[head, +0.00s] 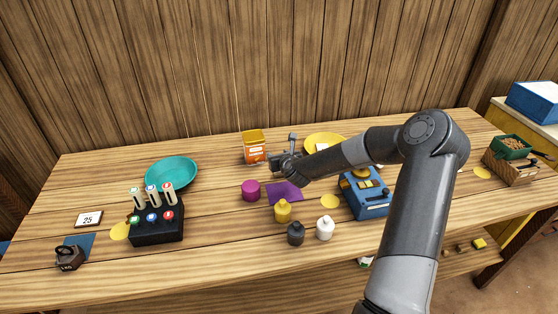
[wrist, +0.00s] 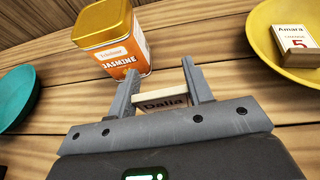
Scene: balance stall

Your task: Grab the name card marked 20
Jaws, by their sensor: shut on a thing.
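My gripper (wrist: 160,88) is shut on a name card (wrist: 163,103) with a pale top edge and the name Dalia. The card sits between the two fingers; its lower part, where a number could be, is hidden by my gripper's body. In the head view my gripper (head: 279,160) is above the table, between the orange tin and the yellow plate; the card cannot be made out there. Another name card (wrist: 297,44), marked Amara and 5, lies in the yellow plate (wrist: 262,62).
The orange jasmine tin (wrist: 112,42) stands just beyond my gripper. A teal plate (head: 171,171), a black holder (head: 157,233) and a card marked 25 (head: 88,219) are at left. A purple mat (head: 284,194), several small weights and a blue scale-like device (head: 370,203) are nearer.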

